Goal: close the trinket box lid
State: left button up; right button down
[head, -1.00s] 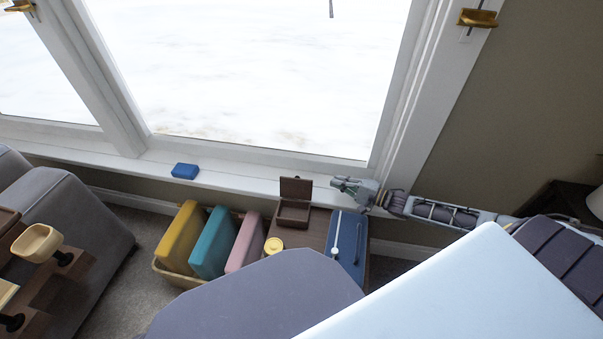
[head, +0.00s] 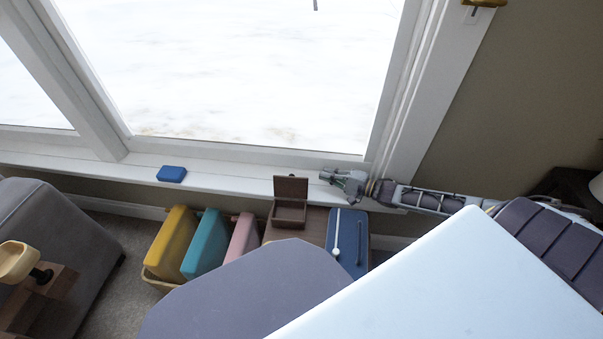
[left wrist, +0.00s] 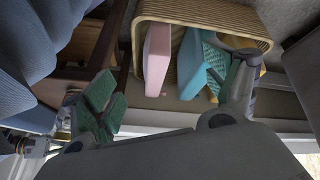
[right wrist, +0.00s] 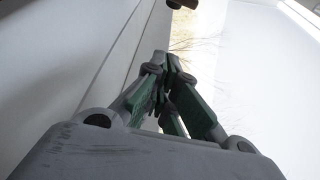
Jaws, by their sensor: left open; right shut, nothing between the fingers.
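The trinket box (head: 290,212) is a small brown box on the wooden side table below the window. Its lid (head: 291,188) stands open, about upright, at the back edge. My right gripper (head: 325,178) is just right of the raised lid, with a small gap between them in the head view. Its fingers look closed together and empty in the right wrist view (right wrist: 168,70). My left gripper is hidden in the head view. In the left wrist view (left wrist: 165,85) its fingers are spread wide, above a basket, with nothing held.
A blue case (head: 347,240) lies on the side table (head: 312,226) right of the box. A basket (head: 158,282) with yellow, teal and pink items stands to the left. A blue block (head: 171,174) sits on the windowsill (head: 225,183). The window wall is close behind.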

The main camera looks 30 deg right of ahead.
aim_at(291, 185)
pick_arm(q)
jog(key=shift+f, duration=0.2)
pick_arm(e)
jog(key=shift+w+a, duration=0.1)
jog(key=shift+w, duration=0.05)
jog(key=shift+w+a+f+b, duration=0.1)
jog(key=shift+w+a+b, duration=0.3)
jog(key=shift+w+b, duration=0.15)
jog(key=shift+w+a+f, duration=0.1)
jog(key=shift+w+a, duration=0.25)
jog(key=shift+w, duration=0.25)
jog(key=shift+b+x, duration=1.15)
jog(key=shift+x, duration=0.8)
jog(key=shift+b+x, duration=0.65)
jog(key=shift+x, duration=0.75)
pick_arm(q)
notch_tip(291, 185, down, 8)
jog(key=d+t+h, duration=0.1)
jog(key=shift+w+d+f+n+t+b, duration=0.15)
jog(key=shift+w+d+n+t+b, duration=0.2)
jog(key=shift+n+b, duration=0.1)
pick_arm(e)
jog(key=shift+s+a+r, duration=0.25)
jog(key=shift+s+a, duration=0.35)
jog(key=shift+s, duration=0.1)
jog(key=shift+s+a+r, duration=0.25)
jog(key=shift+s+a, duration=0.4)
jog(key=shift+s, duration=0.1)
